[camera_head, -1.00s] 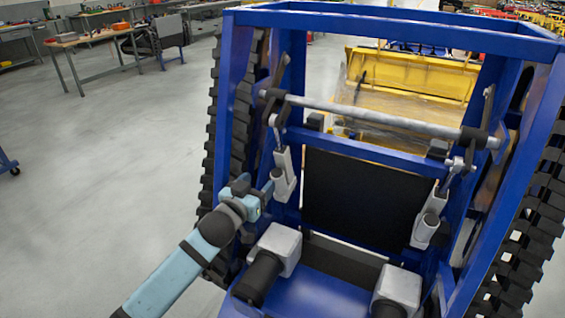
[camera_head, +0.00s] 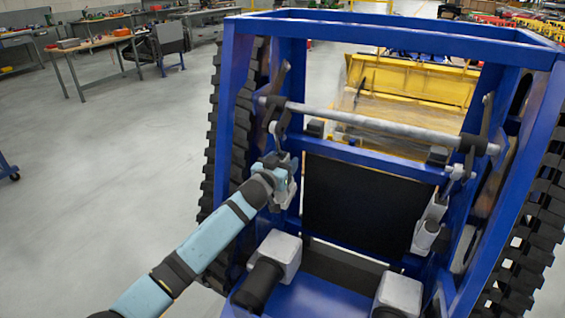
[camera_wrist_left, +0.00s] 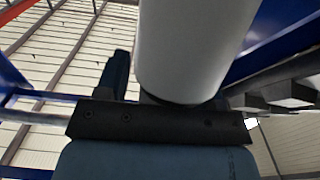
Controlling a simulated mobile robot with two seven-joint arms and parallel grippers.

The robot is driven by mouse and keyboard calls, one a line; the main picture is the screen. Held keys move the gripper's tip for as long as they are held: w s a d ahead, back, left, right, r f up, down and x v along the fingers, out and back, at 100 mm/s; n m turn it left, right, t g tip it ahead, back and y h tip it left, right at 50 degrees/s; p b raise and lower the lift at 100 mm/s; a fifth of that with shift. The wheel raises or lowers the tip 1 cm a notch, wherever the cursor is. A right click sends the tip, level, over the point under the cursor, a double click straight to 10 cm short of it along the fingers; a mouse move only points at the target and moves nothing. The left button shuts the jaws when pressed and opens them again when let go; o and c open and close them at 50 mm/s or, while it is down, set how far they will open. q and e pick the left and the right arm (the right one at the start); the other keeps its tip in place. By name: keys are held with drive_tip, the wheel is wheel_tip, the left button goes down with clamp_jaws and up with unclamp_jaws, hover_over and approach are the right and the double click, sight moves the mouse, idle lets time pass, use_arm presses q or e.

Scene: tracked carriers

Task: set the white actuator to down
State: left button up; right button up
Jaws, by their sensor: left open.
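A white actuator (camera_head: 291,192) stands inside the left side of the blue frame (camera_head: 233,110), below the grey crossbar. My left gripper (camera_head: 280,165) is at its upper part and hides much of it. In the left wrist view a large white cylinder (camera_wrist_left: 190,45) fills the middle, right in front of the dark gripper base, with one finger to its left. The gripper is open; contact with the cylinder cannot be told. A similar whitish actuator (camera_head: 430,224) stands on the frame's right side. My right gripper is not in view.
The grey crossbar (camera_head: 375,120) spans the frame above a black panel (camera_head: 365,205). Two grey motor blocks (camera_head: 275,252) sit low in front. Black tracks (camera_head: 540,210) flank the frame. Open floor (camera_head: 100,170) lies to the left.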

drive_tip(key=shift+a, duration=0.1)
use_arm(q)
clamp_jaws()
drive_tip(key=shift+f+b, duration=0.2)
drive_tip(key=shift+b, duration=0.15)
drive_tip(key=s+f+t+b, duration=0.1)
drive_tip(key=b, duration=0.2)
drive_tip(key=s+a+f+t+b, duration=0.1)
drive_tip(key=s+b, duration=0.1)
drive_tip(key=b, duration=0.2)
drive_tip(key=shift+f+h, duration=0.15)
drive_tip(key=shift+h, duration=0.25)
drive_tip(key=s+f+t+b, duration=0.1)
drive_tip(key=b, duration=0.2)
drive_tip(key=s+a+f+t+h+b, duration=0.1)
drive_tip(key=s+t+b, duration=0.1)
drive_tip(key=b, duration=0.2)
drive_tip(key=s+a+f+t+b, duration=0.1)
drive_tip(key=b, duration=0.2)
drive_tip(key=shift+s+f+t+h+b, duration=0.15)
drive_tip(key=shift+s+t+h+b, duration=0.15)
drive_tip(key=shift+h, duration=0.1)
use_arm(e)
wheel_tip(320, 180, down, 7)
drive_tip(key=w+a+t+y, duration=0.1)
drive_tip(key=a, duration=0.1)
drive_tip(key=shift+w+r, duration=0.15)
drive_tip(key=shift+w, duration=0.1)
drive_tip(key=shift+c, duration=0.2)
